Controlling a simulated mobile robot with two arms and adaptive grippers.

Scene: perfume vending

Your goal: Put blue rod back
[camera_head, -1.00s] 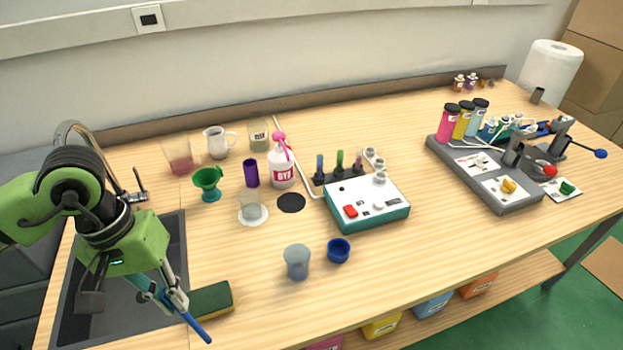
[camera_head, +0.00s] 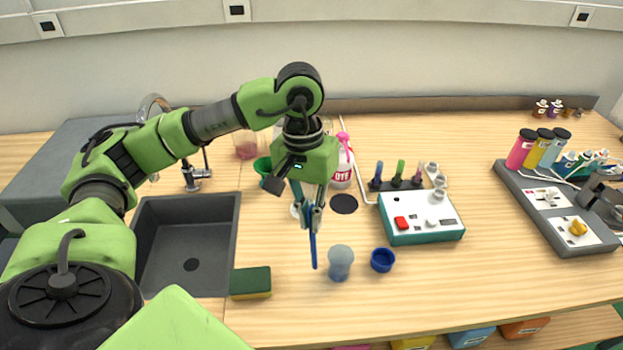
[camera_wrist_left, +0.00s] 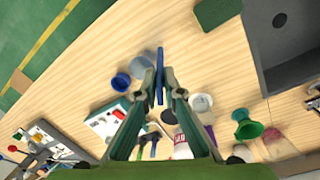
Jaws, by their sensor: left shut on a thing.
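My left gripper (camera_head: 312,215) is shut on the blue rod (camera_head: 313,250). The rod hangs nearly upright below the fingertips, over the table and just left of a translucent cup. In the left wrist view, the blue rod (camera_wrist_left: 160,65) sits between the two fingertips (camera_wrist_left: 160,88). A small dark rack (camera_head: 390,185) stands behind the white and teal device (camera_head: 422,220), right of the gripper. Upright rods with blue (camera_head: 377,170), green (camera_head: 399,168) and purplish tops stand in it. My right gripper is out of view.
The translucent cup (camera_head: 341,264) and a small blue cup (camera_head: 382,260) stand near the rod. A dye bottle (camera_head: 341,172) and a green funnel (camera_head: 263,166) are behind the gripper. A sponge (camera_head: 250,282) lies beside the sink (camera_head: 150,225). The table's right front is clear.

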